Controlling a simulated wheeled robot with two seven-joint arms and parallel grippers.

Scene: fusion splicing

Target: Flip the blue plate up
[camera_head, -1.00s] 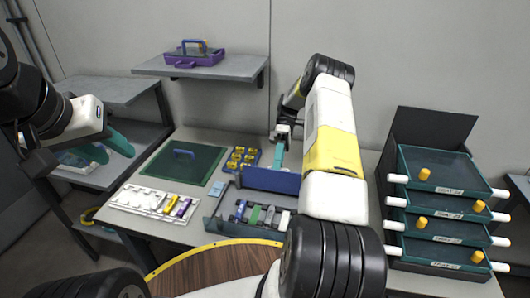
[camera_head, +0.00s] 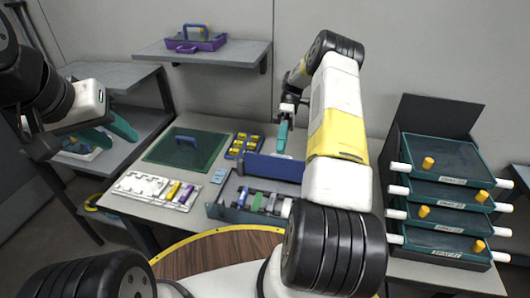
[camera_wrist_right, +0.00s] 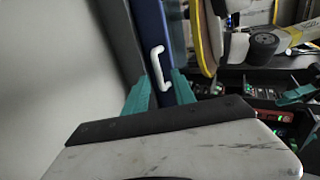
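The blue plate (camera_head: 272,169) stands raised at the back of a grey tray (camera_head: 216,206) on the table in the head view. In the right wrist view the blue plate (camera_wrist_right: 151,30) shows its white handle (camera_wrist_right: 158,68). My right gripper (camera_head: 283,146) is at the plate's upper edge in the head view. In the right wrist view its teal fingers (camera_wrist_right: 160,92) are apart, one on each side of the handle; contact is unclear. My left gripper (camera_head: 110,134) is open and empty, left of the table.
The tray holds several small coloured parts. A green board (camera_head: 185,152), a white holder (camera_head: 137,189) and a blue box of yellow parts (camera_head: 238,146) lie to its left. Stacked green drawers (camera_head: 440,205) stand at the right. A purple box (camera_head: 188,44) is on the shelf.

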